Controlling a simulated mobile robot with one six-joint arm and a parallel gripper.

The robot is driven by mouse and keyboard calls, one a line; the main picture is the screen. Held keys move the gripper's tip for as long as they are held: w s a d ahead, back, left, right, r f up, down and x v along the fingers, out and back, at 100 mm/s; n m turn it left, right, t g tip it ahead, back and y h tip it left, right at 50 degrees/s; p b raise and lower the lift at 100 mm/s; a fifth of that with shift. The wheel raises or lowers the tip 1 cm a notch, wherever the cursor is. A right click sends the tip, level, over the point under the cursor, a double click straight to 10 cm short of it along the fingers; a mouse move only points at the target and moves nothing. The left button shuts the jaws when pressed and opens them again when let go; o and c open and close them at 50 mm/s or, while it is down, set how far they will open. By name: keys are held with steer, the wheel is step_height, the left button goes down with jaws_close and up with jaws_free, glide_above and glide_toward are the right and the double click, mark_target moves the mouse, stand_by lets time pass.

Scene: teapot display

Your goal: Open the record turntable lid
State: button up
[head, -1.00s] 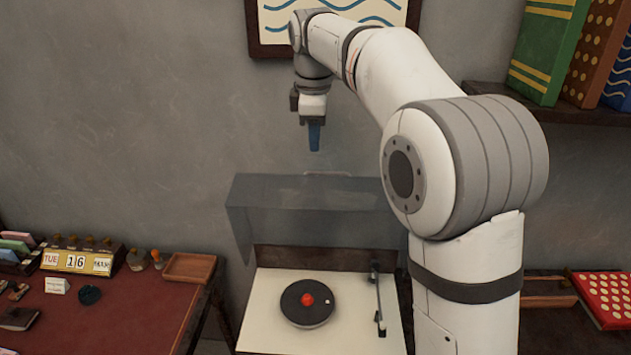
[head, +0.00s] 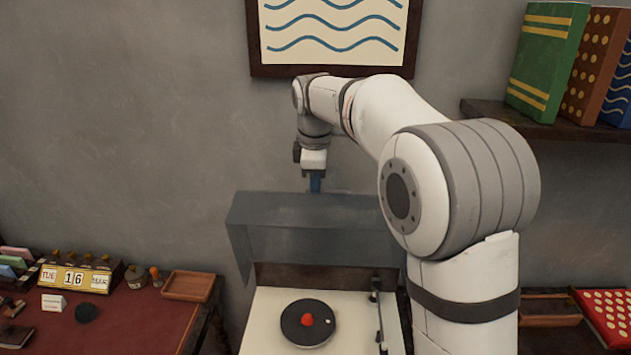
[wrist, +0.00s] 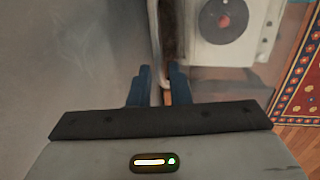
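The record turntable (head: 262,330) is a cream box with a black record and a red centre piece. Its clear grey lid (head: 300,232) stands raised at the back, tilted up. My gripper (head: 315,188) points down at the lid's upper edge, its blue fingertips level with that edge. In the wrist view my gripper (wrist: 159,82) has its two blue fingers apart, with the lid's thin edge and a small pinkish handle piece (wrist: 167,97) showing between them. I cannot tell whether the fingers touch it. The turntable (wrist: 250,52) also shows there.
A grey wall is close behind the lid, with a framed wave picture (head: 333,28) above. A red desk (head: 130,325) with a calendar (head: 76,277) and wooden tray (head: 188,286) is at left. A shelf with books (head: 548,60) is at upper right.

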jaws_close()
steer(key=shift+r, duration=0.1)
steer(key=shift+w+r+p, duration=0.3)
steer(key=shift+w+p, duration=0.05)
steer(key=shift+p, duration=0.65)
steer(key=shift+g, duration=0.5)
steer(key=w+p, duration=0.5)
steer(key=shift+f, duration=0.35)
steer(key=shift+s, duration=0.1)
steer(key=shift+o, duration=0.4)
jaws_free()
